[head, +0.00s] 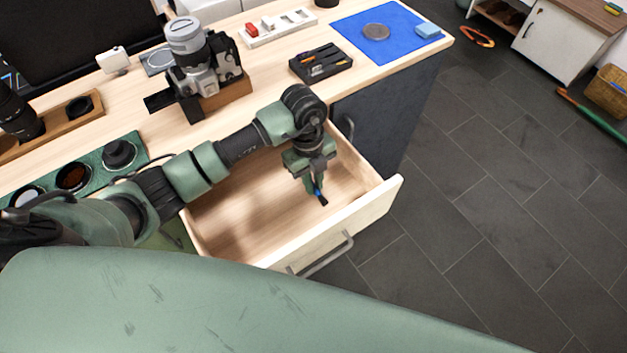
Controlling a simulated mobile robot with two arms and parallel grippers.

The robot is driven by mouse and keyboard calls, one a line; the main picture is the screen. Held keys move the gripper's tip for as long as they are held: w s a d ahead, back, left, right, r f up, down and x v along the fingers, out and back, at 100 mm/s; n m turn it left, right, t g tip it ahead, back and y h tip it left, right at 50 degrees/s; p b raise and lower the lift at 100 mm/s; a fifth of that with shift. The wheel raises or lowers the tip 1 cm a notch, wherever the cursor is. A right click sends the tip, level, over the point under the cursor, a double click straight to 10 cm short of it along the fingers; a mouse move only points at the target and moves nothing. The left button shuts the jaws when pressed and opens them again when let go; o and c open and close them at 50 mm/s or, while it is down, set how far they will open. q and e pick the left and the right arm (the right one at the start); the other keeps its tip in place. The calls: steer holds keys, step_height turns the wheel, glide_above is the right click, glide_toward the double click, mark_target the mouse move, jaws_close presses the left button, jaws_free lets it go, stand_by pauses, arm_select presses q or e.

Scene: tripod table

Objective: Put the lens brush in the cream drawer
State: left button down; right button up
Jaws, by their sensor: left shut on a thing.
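The cream drawer (388,196) is pulled open below the worktop, and its light wood interior looks empty. My left arm reaches in from the left over the drawer. My left gripper (318,190) points down over the right part of the drawer and is shut on a small blue and black thing, which looks like the lens brush (321,197). Most of the brush is hidden by the fingers. I cannot tell whether its lower end touches the drawer floor. My right gripper is not in view.
A camera (205,75) on a wooden stand, a black tool tray (320,63) and a blue mat (352,27) with a round disc are on the worktop (265,85). A green lens mat (97,175) lies at left.

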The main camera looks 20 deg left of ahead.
arm_select(q)
steer(key=shift+f, duration=0.1)
steer(key=c, duration=1.4)
jaws_free()
step_height(320, 180, up, 12)
steer(key=w+a, duration=0.1)
steer(key=shift+a, duration=0.2)
